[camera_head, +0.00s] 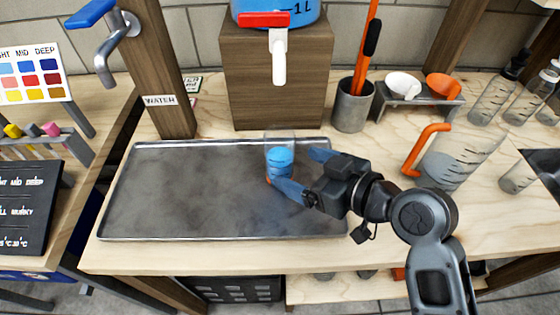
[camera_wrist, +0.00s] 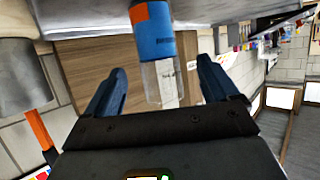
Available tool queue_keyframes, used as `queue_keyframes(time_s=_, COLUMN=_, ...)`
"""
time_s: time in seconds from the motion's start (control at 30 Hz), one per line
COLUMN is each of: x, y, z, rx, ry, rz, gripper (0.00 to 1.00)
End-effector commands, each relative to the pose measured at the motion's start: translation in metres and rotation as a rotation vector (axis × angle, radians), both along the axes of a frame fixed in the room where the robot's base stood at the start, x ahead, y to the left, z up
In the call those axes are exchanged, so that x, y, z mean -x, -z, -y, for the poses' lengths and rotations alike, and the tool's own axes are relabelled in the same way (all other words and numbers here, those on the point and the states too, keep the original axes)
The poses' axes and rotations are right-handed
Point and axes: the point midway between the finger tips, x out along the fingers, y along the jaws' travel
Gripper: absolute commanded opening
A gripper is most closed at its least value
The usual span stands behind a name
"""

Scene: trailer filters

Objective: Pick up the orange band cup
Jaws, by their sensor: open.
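A clear cup with blue contents or a blue wrap (camera_head: 281,157) stands upright on the right part of the grey metal tray (camera_head: 190,195). A bit of orange shows low on it. In the wrist view the cup (camera_wrist: 155,40) appears upside down, with an orange patch beside the blue and a clear section. My gripper (camera_head: 294,167) is open, its blue fingers low over the tray at the cup's right side. In the wrist view, the cup lies between the lines of the two fingers (camera_wrist: 160,88), with a gap on each side. One finger partly covers the cup's lower part in the head view.
A wooden block (camera_head: 275,75) with a blue tank and red-handled tap stands behind the tray. A grey pot (camera_head: 352,105) with orange-handled tools, a small rack (camera_head: 418,100) with bowls, and an orange-handled jug (camera_head: 455,155) stand right. The tray's left is clear.

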Motion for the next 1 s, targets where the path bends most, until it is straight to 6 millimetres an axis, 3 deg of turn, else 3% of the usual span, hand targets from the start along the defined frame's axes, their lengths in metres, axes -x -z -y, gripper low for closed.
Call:
queue_keyframes(time_s=0.53, x=-0.045, y=0.028, z=-0.037, rx=0.0, ry=0.0, rz=0.0, gripper=0.88)
queue_keyframes(time_s=0.87, x=-0.052, y=0.032, z=-0.042, rx=0.0, ry=0.002, rz=0.001, gripper=0.88)
queue_keyframes(time_s=1.0, x=-0.051, y=0.032, z=-0.042, rx=0.001, ry=0.002, rz=0.001, gripper=0.77)
